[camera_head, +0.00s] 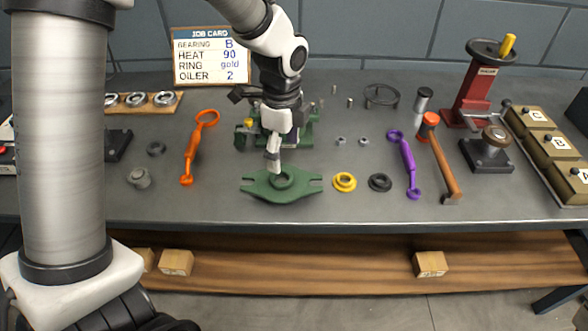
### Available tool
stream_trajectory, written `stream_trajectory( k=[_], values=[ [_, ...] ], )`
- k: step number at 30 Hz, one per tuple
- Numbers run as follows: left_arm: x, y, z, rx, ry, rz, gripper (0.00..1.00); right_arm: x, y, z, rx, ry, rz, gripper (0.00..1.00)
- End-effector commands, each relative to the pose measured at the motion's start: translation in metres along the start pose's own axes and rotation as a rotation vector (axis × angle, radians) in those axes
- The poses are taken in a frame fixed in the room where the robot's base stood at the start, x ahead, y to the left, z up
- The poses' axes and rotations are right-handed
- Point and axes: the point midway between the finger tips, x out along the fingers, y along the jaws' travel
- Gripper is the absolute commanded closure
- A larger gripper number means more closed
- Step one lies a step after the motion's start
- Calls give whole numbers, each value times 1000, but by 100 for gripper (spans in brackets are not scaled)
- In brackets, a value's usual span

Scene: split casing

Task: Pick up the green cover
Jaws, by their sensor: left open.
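The green cover (258,187) lies on the front middle of the bench, a flat plate with forked ends and a raised round boss. My left gripper (273,166) points down from above, with its fingertips over the back left of the boss. It is open, with nothing seen held; I cannot tell whether the tips touch the cover. Behind it, another green casing part (312,135) stands on the bench, largely hidden by my left wrist. My right gripper is not in view.
A yellow ring (344,182) and a black ring (380,182) lie just right of the cover. An orange wrench (192,150) lies left; a purple wrench (408,165) and a hammer (444,165) lie right. The bench's front edge (330,218) is close to the cover.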

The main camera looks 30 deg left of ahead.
Motion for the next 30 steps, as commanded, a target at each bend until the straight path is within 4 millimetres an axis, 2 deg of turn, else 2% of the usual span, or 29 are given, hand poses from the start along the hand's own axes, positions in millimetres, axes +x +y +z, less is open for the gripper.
stream_trajectory(
  k=[10, 13, 18, 20, 21, 25, 26, 30],
  values=[
    [57, 3, -1, -1, 0, 4, 17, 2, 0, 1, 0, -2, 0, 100],
    [64, 2, -1, 0, 1, 2, 17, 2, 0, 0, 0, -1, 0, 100],
    [64, 2, -1, -1, 1, 1, 17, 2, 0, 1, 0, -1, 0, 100],
    [64, 2, -1, -1, 1, 1, 35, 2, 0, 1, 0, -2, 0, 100],
    [64, 2, -1, -1, 1, 1, 49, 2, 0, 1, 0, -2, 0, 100],
    [64, 2, -1, -1, 1, 2, 95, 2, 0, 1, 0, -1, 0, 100],
    [65, 2, -1, -1, 1, 2, 100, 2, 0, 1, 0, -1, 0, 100],
    [64, 2, -1, -1, 1, 1, 100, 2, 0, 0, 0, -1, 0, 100]
  ],
)
